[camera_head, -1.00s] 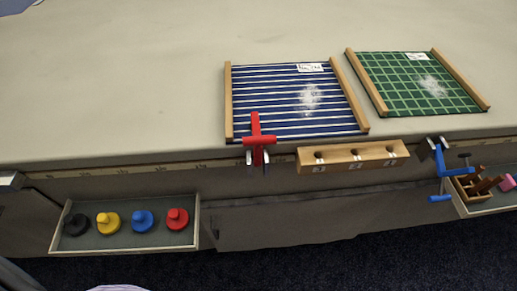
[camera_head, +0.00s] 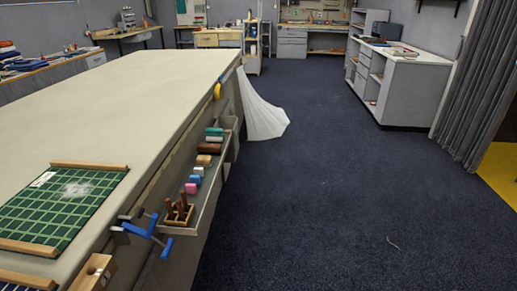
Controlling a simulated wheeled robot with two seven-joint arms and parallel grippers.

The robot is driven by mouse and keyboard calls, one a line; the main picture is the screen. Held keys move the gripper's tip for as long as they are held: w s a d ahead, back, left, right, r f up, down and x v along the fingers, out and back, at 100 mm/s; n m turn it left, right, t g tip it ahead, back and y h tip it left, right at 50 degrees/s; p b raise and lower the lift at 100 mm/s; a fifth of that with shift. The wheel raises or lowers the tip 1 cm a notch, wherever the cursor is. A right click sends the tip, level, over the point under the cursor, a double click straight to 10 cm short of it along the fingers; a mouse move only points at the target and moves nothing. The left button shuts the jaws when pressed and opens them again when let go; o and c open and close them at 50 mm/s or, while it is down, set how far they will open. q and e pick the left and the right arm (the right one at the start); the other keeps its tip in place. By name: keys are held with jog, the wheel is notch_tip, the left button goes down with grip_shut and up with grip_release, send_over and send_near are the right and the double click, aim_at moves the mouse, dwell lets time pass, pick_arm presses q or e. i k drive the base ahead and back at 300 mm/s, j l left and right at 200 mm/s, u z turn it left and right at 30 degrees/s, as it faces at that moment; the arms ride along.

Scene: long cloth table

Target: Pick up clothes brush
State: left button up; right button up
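I cannot pick out a clothes brush for sure. A long side tray (camera_head: 228,150) hangs along the right edge of the cloth table and holds several small blocks or brushes. Among them are a tan one (camera_head: 204,160), a dark red one (camera_head: 209,148), a teal one (camera_head: 214,131), a blue one (camera_head: 195,179) and a pink one (camera_head: 191,188). They are too small to tell which has bristles. Neither of my grippers is in view.
A green checked cloth (camera_head: 60,205) with a white powdery patch lies on the table (camera_head: 130,100) between wooden bars. A blue clamp (camera_head: 140,229) and a wooden holder with brown pegs (camera_head: 180,212) are near the edge. Open dark floor (camera_head: 330,190) lies to the right.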

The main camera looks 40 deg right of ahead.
aim_at(205, 149)
jog(key=z, duration=0.85)
jog(key=u, duration=1.3)
jog(key=z, duration=1.3)
jog(key=i+l+u, duration=0.25)
jog(key=i+l, duration=0.45)
jog(key=i, duration=0.35)
jog(key=i+l+u, duration=0.3)
jog(key=i+l, duration=0.6)
